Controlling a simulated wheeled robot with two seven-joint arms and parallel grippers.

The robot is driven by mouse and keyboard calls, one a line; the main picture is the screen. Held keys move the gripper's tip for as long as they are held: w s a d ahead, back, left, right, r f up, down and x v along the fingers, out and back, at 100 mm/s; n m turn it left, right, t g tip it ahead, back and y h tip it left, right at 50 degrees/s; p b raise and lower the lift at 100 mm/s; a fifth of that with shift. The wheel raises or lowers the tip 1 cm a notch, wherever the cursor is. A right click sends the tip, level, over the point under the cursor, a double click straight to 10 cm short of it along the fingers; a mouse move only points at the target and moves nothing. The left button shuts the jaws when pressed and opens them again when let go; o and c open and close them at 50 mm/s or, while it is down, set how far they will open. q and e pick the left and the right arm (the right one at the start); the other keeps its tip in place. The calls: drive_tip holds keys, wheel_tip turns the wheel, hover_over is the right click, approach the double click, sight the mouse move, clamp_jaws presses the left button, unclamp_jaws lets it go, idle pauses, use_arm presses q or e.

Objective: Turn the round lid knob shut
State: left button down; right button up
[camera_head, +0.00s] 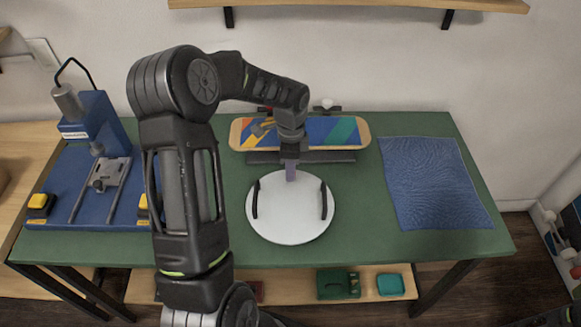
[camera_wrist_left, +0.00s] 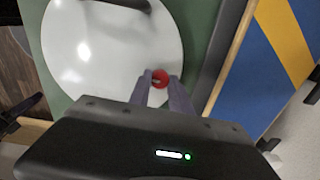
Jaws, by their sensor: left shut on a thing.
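A round white lid (camera_head: 290,222) with two black curved handles lies on the green table; it also shows in the left wrist view (camera_wrist_left: 110,45). A small red round knob (camera_wrist_left: 160,74) sits near the lid's rim in the left wrist view. My left gripper (camera_head: 291,174) reaches down to the lid's far edge. In the left wrist view its two fingers (camera_wrist_left: 160,80) are closed on the knob from both sides. The gripper hides the knob in the head view.
A skateboard deck (camera_head: 345,132) in blue, orange and green lies on a dark stand just behind the lid. A blue cloth (camera_head: 435,182) lies to the right. A blue press (camera_head: 93,125) stands at the left. The table's front right is clear.

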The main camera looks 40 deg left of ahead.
use_arm(q)
drive_tip(key=c, duration=1.2)
unclamp_jaws()
drive_tip(key=shift+r, duration=0.15)
wheel_tip(320, 180, up, 8)
drive_tip(key=shift+f+b, duration=0.2)
drive_tip(key=shift+b, duration=0.2)
